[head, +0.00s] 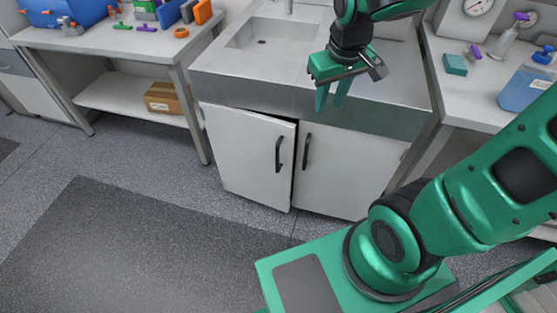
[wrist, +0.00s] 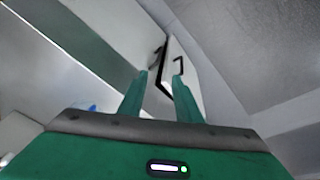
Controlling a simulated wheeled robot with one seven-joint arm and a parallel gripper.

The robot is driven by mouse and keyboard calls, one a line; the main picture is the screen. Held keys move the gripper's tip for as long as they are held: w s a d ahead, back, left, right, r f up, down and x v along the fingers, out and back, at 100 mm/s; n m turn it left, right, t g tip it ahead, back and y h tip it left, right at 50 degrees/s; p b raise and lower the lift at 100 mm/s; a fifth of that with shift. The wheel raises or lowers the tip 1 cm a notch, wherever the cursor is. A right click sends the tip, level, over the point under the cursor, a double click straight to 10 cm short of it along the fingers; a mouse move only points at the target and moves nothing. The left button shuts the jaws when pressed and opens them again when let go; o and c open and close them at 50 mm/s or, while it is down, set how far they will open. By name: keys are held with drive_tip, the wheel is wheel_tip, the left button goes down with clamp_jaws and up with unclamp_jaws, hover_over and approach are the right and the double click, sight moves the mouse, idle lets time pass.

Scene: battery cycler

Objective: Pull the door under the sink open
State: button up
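The cabinet under the sink has two white doors with black vertical bar handles. The left door (head: 240,155) stands slightly ajar, with a dark gap along its top and right edges. Its handle (head: 279,154) is near its right edge; it also shows in the wrist view (wrist: 178,64). The right door (head: 350,165) looks shut, with its handle (head: 306,151) near its left edge. My gripper (head: 329,103) is open and empty, fingers pointing down, above and in front of the right door's top. In the wrist view, the handles appear beyond my fingertips (wrist: 161,76).
The sink (head: 270,38) and its counter are above the doors. A left bench (head: 120,40) has a cardboard box (head: 166,98) on its lower shelf. A right bench (head: 480,95) holds a blue container (head: 524,90). The floor before the left door is clear.

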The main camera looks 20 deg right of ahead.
drive_tip(key=w+a+f+n+g+h, duration=0.1)
drive_tip(key=w+a+f+n+h, duration=0.25)
drive_tip(key=f, duration=0.55)
drive_tip(key=w+a+f+n+g+h, duration=0.1)
drive_tip(key=w+a+f+n+h, duration=0.1)
drive_tip(key=w+a+f+n, duration=0.5)
wheel_tip(320, 180, down, 11)
drive_tip(key=s+a+n+t+h, duration=0.1)
drive_tip(key=s+a+n+h, duration=0.1)
drive_tip(key=n+h, duration=0.2)
drive_tip(key=n+t+h, duration=0.4)
drive_tip(key=n+t, duration=0.5)
drive_tip(key=n, duration=0.1)
hover_over(277, 172)
drive_tip(key=f, duration=0.9)
drive_tip(key=shift+w+d+f, duration=0.15)
drive_tip(key=shift+w+f, duration=0.05)
drive_tip(key=shift+w, duration=0.1)
